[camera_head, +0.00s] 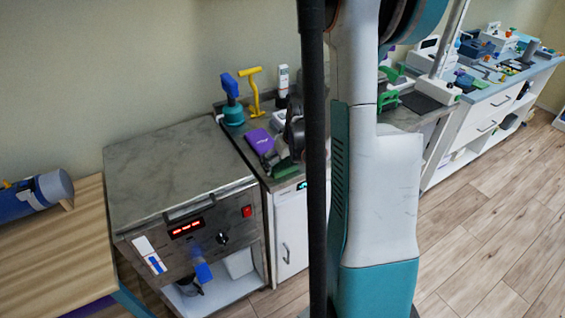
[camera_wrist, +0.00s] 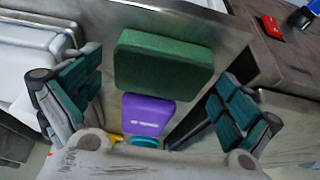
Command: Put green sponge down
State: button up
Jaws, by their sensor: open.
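The green sponge (camera_wrist: 162,66) is a dark green block on the metal counter, close to its edge, in the wrist view. A green part of it shows in the head view (camera_head: 285,168) below my gripper. My gripper (camera_wrist: 158,82) is open, with a finger on each side of the sponge and visible gaps between. In the head view my gripper (camera_head: 292,138) is dark and partly hidden behind my arm. Whether the sponge's whole underside rests on the counter cannot be seen.
A purple box (camera_head: 260,141) lies beside the sponge. A blue-topped bottle (camera_head: 231,100), a yellow T-shaped tool (camera_head: 252,90) and a white tube (camera_head: 283,80) stand behind. A steel cabinet (camera_head: 160,170) with a red display is at left. My arm blocks the middle.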

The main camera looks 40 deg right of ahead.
jog(key=p+v, duration=0.3)
jog(key=v, duration=0.8)
jog(key=shift+s, duration=0.2)
jog(key=shift+w+a+r, duration=0.1)
jog(key=shift+a, duration=0.05)
